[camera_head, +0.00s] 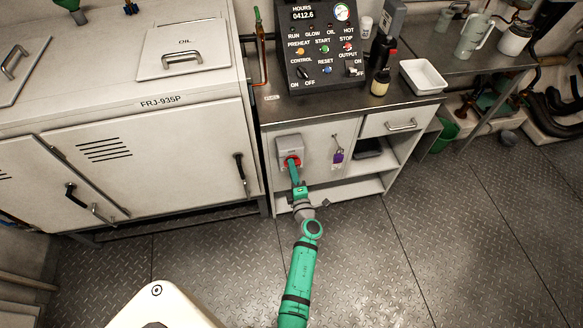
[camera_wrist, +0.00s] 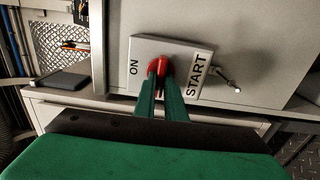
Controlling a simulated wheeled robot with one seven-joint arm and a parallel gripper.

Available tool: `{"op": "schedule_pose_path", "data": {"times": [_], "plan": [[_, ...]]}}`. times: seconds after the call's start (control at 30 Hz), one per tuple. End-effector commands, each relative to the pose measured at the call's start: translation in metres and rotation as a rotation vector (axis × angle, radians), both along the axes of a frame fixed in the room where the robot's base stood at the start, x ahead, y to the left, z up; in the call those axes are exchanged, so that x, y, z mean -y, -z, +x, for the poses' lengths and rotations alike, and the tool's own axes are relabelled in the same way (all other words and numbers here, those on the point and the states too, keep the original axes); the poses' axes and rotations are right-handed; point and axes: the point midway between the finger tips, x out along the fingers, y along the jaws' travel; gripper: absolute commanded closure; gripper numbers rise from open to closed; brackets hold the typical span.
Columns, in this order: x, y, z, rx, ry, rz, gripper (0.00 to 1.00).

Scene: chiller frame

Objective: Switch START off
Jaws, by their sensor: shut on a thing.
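The START switch box (camera_head: 289,146) is a grey box on the front of the white cabinet, under the control console. In the wrist view the box (camera_wrist: 190,55) shows the words START and ON, and the picture is turned. Its red handle (camera_wrist: 157,67) sits between the green fingers of my gripper (camera_wrist: 162,85). In the head view my gripper (camera_head: 292,168) reaches up to the red handle from below. The gripper is shut on the handle. The fingers hide part of the handle, so its exact angle is hard to tell.
The control console (camera_head: 322,45) stands on the counter above. A purple-tagged key (camera_head: 338,155) hangs right of the switch box. A drawer (camera_head: 395,124) and open shelves are further right. The white FRJ-935P unit (camera_head: 150,130) stands to the left. The floor in front is clear.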

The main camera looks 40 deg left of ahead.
Motion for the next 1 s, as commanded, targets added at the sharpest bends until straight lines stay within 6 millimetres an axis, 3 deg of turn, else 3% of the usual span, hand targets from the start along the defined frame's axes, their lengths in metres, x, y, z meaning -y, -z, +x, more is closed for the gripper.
{"op": "schedule_pose_path", "data": {"times": [0.1,0.13,0.2,0.57,1.0], "plan": [[0.003,0.003,0.001,-0.003,0.007,-0.003,1.0],[0.003,0.003,0.001,-0.003,0.007,-0.003,0.83],[0.003,0.002,0.001,-0.003,0.006,-0.003,0.71],[0.004,0.001,-0.003,-0.002,0.002,-0.001,0.71],[0.059,0.001,-0.049,-0.003,0.004,0.0,0.71]]}}
